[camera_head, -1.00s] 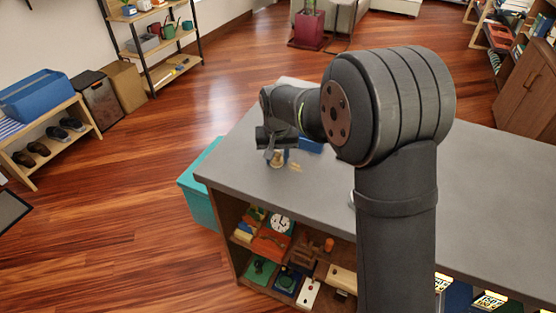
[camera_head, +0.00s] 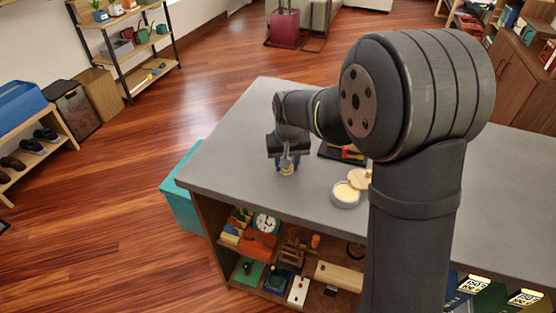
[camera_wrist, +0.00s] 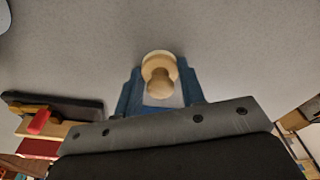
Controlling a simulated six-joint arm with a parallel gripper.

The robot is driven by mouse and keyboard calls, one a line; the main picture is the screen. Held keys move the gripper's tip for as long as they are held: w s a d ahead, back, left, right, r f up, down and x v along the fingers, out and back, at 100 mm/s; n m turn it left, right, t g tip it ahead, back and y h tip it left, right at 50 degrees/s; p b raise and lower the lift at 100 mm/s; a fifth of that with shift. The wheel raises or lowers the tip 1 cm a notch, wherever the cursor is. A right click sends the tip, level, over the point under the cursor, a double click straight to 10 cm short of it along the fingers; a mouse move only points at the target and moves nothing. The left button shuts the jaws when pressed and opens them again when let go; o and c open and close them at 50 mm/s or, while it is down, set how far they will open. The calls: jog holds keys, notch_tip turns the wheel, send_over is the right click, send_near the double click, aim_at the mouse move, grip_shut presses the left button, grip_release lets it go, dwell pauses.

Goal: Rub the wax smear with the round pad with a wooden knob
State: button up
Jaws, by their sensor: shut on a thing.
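My gripper (camera_head: 287,163) is low over the left part of the grey counter (camera_head: 235,150). In the wrist view its blue fingers (camera_wrist: 160,88) are shut on the round pad with a wooden knob (camera_wrist: 160,72). The pad's pale rim shows against the counter. In the head view the pad (camera_head: 287,172) is a small tan shape under the fingers; whether it touches the surface I cannot tell. I cannot make out the wax smear in either current view; it may be under the pad or hidden by the gripper.
Right of the gripper, an open tin of cream-coloured wax (camera_head: 345,195) stands near the front edge, with a tan disc (camera_head: 359,178) beside it, partly behind my arm. A dark tray (camera_head: 330,152) holding red and yellow things lies behind. The counter's left end is bare.

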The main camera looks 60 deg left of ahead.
jog(key=shift+w+d, duration=0.9)
jog(key=shift+w+d+r, duration=0.1)
notch_tip(320, 180, up, 8)
